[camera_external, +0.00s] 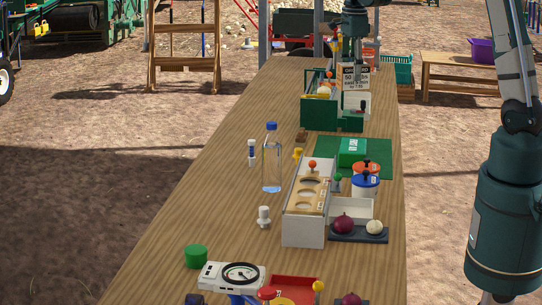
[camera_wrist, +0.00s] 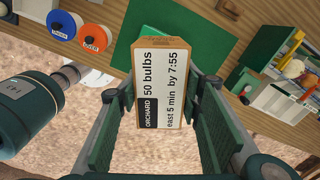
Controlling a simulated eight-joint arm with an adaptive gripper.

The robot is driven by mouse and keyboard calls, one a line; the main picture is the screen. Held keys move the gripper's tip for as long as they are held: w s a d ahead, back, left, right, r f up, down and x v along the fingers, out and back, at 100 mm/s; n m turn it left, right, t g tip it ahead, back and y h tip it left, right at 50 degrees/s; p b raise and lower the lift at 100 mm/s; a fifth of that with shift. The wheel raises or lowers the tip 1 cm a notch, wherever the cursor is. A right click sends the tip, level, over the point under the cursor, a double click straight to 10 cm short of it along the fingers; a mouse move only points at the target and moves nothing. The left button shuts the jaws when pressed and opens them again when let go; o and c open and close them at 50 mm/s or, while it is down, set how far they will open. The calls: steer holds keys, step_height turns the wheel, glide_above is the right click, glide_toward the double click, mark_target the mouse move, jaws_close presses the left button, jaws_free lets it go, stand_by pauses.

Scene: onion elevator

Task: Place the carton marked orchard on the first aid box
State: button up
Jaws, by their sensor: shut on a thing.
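The carton marked orchard (camera_wrist: 160,85) is a tan carton with a white and black label, held between the two dark green fingers of my gripper (camera_wrist: 163,95) in the wrist view. In the external view the carton (camera_external: 355,75) is raised at the far end of the table, below my gripper (camera_external: 353,24), whose fingers are hard to make out. The first aid box (camera_external: 352,151) appears to be the small green box with white marking on the green mat (camera_external: 376,172), nearer the camera than the carton. In the wrist view the carton partly covers the mat (camera_wrist: 210,38).
Green bins (camera_external: 318,115) with loose items stand at the far end, close to the carton. The table's left side is mostly clear.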

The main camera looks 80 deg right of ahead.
glide_above(345, 146)
step_height(345, 146, down, 10)
steer(key=shift+d+f, duration=0.25)
steer(key=shift+f, duration=0.3)
steer(key=shift+f, duration=2.9)
steer(key=shift+f, duration=0.1)
steer(key=shift+f, duration=1.95)
steer(key=shift+f, duration=0.2)
steer(key=o, duration=1.2)
steer(key=shift+c, duration=0.2)
